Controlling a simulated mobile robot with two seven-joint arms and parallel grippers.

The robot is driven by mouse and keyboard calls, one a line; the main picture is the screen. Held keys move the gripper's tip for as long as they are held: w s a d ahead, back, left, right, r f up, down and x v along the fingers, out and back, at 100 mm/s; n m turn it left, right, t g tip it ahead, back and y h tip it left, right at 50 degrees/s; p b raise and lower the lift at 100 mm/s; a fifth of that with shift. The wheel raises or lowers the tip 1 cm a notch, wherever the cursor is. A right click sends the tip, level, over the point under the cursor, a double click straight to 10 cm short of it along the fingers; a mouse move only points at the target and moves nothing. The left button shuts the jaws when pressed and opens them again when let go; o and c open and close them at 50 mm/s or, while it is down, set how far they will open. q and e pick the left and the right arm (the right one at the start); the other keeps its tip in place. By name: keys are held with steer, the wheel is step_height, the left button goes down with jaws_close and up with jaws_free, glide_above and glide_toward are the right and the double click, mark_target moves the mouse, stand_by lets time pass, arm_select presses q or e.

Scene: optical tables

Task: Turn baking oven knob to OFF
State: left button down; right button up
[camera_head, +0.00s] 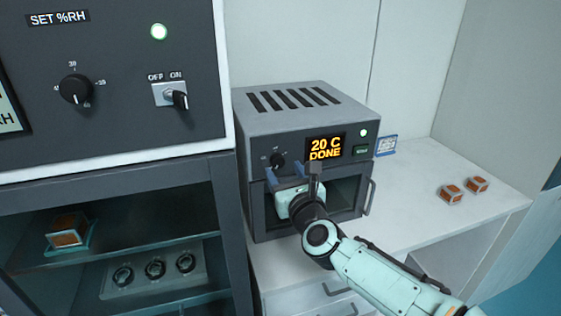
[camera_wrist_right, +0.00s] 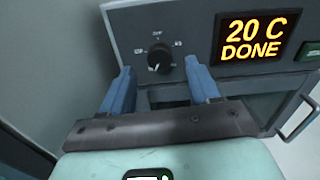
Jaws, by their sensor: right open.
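The baking oven (camera_head: 308,123) is a grey box with a vented top. Its amber display (camera_head: 325,147) reads "20 C DONE". The oven's black knob (camera_head: 278,160) is left of the display. It shows larger in the right wrist view (camera_wrist_right: 160,58), where its white mark points roughly downward; the labels around it are too blurred to read surely. My right gripper (camera_head: 284,170) is open, its blue fingers pointing at the oven front just below the knob. In the wrist view the knob appears between and slightly beyond the fingertips, apparently untouched. My left gripper is not in view.
A larger dark cabinet (camera_head: 120,115) with a "SET %RH" dial (camera_head: 75,89) and an OFF/ON switch (camera_head: 178,98) stands left. The oven's door handle (camera_head: 370,197) sticks out at right. Two small orange-topped blocks (camera_head: 451,194) (camera_head: 477,185) lie on the white counter (camera_head: 415,215).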

mark_target(279, 163)
steer(key=shift+p+x, duration=0.45)
steer(key=shift+x, duration=1.35)
steer(key=c, duration=1)
steer(key=shift+c, duration=0.2)
